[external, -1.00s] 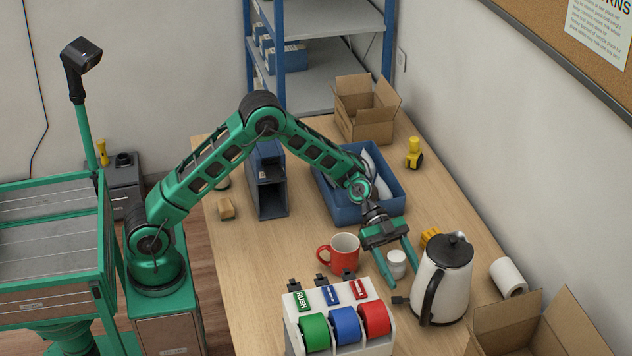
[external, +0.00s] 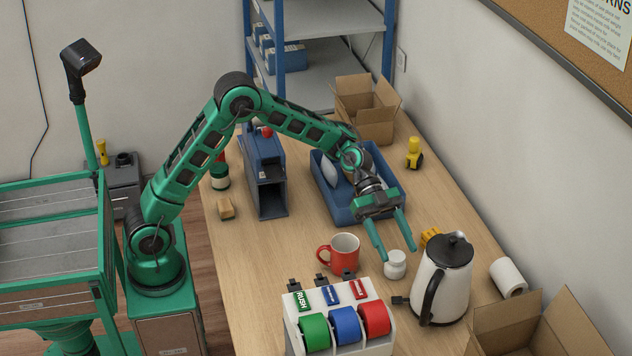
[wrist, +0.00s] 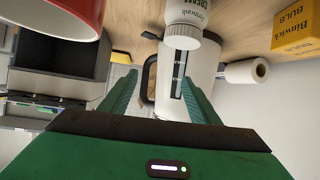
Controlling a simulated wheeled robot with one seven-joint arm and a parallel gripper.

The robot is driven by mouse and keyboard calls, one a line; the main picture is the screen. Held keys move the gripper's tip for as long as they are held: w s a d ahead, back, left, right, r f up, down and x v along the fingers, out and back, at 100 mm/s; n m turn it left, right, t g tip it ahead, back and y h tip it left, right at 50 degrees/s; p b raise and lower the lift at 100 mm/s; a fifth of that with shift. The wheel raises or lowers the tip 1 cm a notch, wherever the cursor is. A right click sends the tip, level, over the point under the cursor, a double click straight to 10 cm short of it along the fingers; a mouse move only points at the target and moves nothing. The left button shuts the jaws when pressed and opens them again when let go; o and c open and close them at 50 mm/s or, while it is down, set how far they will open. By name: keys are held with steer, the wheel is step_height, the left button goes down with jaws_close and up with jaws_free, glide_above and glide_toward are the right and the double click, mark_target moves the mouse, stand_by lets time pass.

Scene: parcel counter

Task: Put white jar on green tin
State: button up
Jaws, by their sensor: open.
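The white jar (external: 395,267) stands upright on the counter between the red mug and the kettle. It shows upside down at the top of the wrist view (wrist: 187,20), with lettering on its side. My gripper (external: 396,252) is open and empty, its fingers pointing toward the jar from the blue bin's side. In the wrist view its fingers (wrist: 160,80) are apart with nothing held between them. A dark green container with a pale band, likely the green tin (external: 220,181), stands at the counter's left edge, beside the blue stand.
The red mug (external: 342,255) is just left of the jar, and the kettle (external: 446,275) just right. A tape dispenser (external: 345,335) stands in front. The blue bin (external: 342,213) and blue stand (external: 268,190) are behind. A small brown block (external: 225,208) lies near the green container.

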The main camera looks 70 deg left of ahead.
steer(key=s+d+r+n+g+y, duration=0.15)
steer(key=s+y, duration=0.25)
steer(key=s, duration=0.9)
steer(key=s+a+f+n+y, duration=0.1)
steer(key=s+a, duration=0.3)
steer(key=s, duration=0.6)
steer(key=s+a+f+n+y, duration=0.1)
steer(key=s+a+n+y, duration=0.2)
steer(key=s, duration=0.7)
steer(key=shift+s+a+y, duration=0.35)
steer(key=shift+a+y, duration=0.05)
steer(key=shift+y, duration=0.3)
steer(key=shift+o, duration=0.6)
steer(key=s+a+f+n+y, duration=0.2)
steer(key=s+a+n+y, duration=0.1)
steer(key=s+a, duration=0.5)
steer(key=s, duration=0.3)
steer(key=shift+s+a+f+n, duration=0.25)
steer(key=shift+s+a+n, duration=0.05)
steer(key=shift+a+n, duration=0.05)
steer(key=shift+o, duration=0.8)
steer(key=shift+s+a+f+g, duration=0.1)
steer(key=shift+s+a+g, duration=0.15)
steer(key=shift+s+a, duration=0.05)
